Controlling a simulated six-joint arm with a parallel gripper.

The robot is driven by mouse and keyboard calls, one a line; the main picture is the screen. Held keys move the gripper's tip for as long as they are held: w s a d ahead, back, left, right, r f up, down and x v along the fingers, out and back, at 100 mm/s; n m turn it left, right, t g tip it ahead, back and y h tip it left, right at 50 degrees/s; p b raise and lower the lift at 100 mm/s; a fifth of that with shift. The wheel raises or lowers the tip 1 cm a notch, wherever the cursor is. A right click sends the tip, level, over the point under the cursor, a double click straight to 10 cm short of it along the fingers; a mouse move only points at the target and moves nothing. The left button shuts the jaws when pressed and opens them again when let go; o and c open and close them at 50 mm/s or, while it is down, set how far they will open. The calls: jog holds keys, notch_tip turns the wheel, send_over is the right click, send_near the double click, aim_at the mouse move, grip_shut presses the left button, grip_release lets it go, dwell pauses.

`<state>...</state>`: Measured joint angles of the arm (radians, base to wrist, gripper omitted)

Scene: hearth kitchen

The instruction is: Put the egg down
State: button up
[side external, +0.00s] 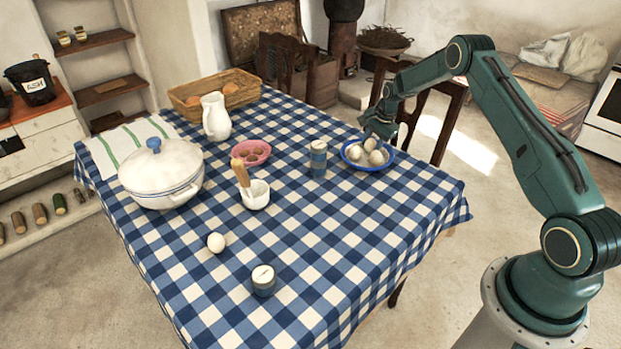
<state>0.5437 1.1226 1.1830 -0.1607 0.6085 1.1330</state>
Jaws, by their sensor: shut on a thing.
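My gripper (373,138) points down over the blue-rimmed bowl (346,160) at the right part of the table. It is shut on an egg (370,145), which shows just below the fingers. Other white eggs lie in the bowl, one at its left (355,153) and one at its front right (377,158). I cannot tell whether the held egg touches them.
On the checked table (330,240) stand a blue-banded shaker (318,160), a pink bowl (262,147), a white mortar (257,197), a white tureen (160,180), a jug (215,118), a basket (240,95) and a small jar (263,282). The cloth's front right is clear.

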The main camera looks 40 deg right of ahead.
jog(key=shift+f, duration=0.1)
jog(key=o, duration=0.7)
jog(key=v, duration=1.2)
jog(key=shift+r, duration=0.2)
dwell(0.4)
